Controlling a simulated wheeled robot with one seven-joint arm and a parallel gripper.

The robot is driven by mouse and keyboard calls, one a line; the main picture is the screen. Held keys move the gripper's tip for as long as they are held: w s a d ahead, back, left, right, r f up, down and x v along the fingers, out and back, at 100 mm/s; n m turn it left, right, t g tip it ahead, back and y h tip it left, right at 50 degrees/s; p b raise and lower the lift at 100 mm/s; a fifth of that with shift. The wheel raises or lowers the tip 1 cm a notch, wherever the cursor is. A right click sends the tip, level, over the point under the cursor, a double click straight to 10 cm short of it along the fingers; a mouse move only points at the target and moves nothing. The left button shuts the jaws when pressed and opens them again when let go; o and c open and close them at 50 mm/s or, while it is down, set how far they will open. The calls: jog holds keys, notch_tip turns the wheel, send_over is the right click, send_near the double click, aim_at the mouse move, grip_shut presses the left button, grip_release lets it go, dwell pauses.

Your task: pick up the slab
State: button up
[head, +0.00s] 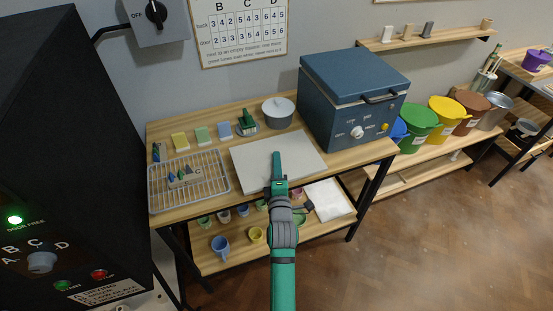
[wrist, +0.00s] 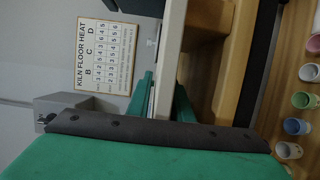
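The slab (head: 245,160) is a flat, pale grey board lying on the wooden table at its front edge, left of the blue kiln. My gripper (head: 278,160) reaches in from the front, over the slab's front middle. In the wrist view, the slab (wrist: 172,45) shows edge-on as a pale strip running towards the space between my two green fingers (wrist: 165,98). The fingers look apart, one on each side of the slab's edge. Whether either touches it cannot be told. In the head view the lower finger is hidden.
The table (head: 180,213) also bears a wire rack (head: 165,204), coloured blocks (head: 203,135), a lidded pot (head: 278,112) and the blue kiln (head: 345,95). Cups (head: 220,245) stand on the shelf below. A black cabinet (head: 60,130) stands close on the left. Floor is clear at right.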

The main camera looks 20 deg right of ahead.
grip_shut()
dwell(1.0)
jog(key=shift+r, duration=0.1)
jog(key=shift+r, duration=0.55)
jog(key=r, duration=0.2)
jog(key=shift+a+r, duration=0.2)
jog(key=shift+r, duration=0.1)
jog(key=a+r, duration=0.1)
jog(key=s+a+r, duration=0.1)
jog(key=r, duration=0.1)
jog(key=s+a+r, duration=0.1)
jog(key=shift+s+a+r, duration=0.15)
jog(key=shift+a+r, duration=0.15)
jog(key=shift+r, duration=0.1)
jog(key=s+a+r, duration=0.4)
jog(key=a, duration=0.4)
jog(key=shift+s+a+r, duration=0.15)
jog(key=shift+s+r, duration=0.05)
jog(key=shift+s, duration=0.1)
